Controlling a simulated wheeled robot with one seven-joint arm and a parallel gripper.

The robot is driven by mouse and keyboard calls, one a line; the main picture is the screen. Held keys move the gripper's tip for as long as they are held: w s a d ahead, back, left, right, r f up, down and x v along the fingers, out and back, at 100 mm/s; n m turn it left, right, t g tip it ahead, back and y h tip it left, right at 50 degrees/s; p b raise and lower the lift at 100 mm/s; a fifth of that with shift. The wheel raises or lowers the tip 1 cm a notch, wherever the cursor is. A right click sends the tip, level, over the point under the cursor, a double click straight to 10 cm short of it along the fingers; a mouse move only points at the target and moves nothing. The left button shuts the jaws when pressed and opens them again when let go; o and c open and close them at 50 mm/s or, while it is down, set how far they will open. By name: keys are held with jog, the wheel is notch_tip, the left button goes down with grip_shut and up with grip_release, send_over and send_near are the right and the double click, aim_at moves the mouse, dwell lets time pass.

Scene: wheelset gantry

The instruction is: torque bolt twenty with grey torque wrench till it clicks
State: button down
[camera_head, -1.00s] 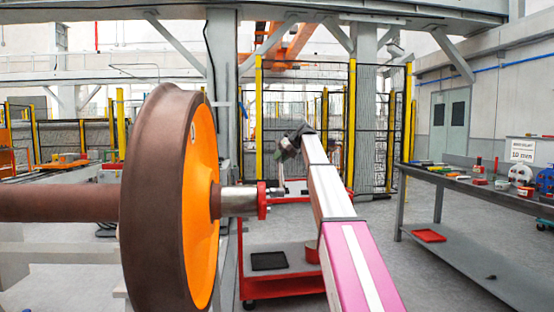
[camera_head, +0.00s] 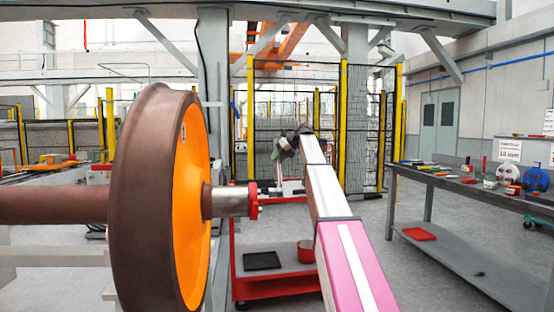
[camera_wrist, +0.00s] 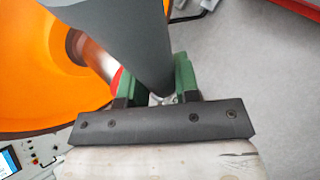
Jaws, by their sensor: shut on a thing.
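My gripper (camera_wrist: 156,84) has green fingers shut on a dark grey tool, apparently the grey torque wrench (camera_wrist: 128,38). The tool is wide and close to the lens, running up and left out of the wrist view. In the head view my gripper (camera_head: 284,150) is small, beyond and right of the wheel's hub end. The wheelset has a brown rim and an orange wheel (camera_head: 190,215). Its grey axle end carries a red flange (camera_head: 253,201). The orange wheel (camera_wrist: 30,60) also shows in the wrist view, partly behind the tool. I cannot make out bolt twenty.
A red trolley (camera_head: 275,286) with a black mat and a red pot stands below my arm. A grey workbench (camera_head: 480,187) with tools runs along the right. Mesh fencing (camera_head: 300,120) stands behind. Grey floor is open between trolley and bench.

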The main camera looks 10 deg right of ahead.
jog(key=d, duration=0.5)
dwell(0.3)
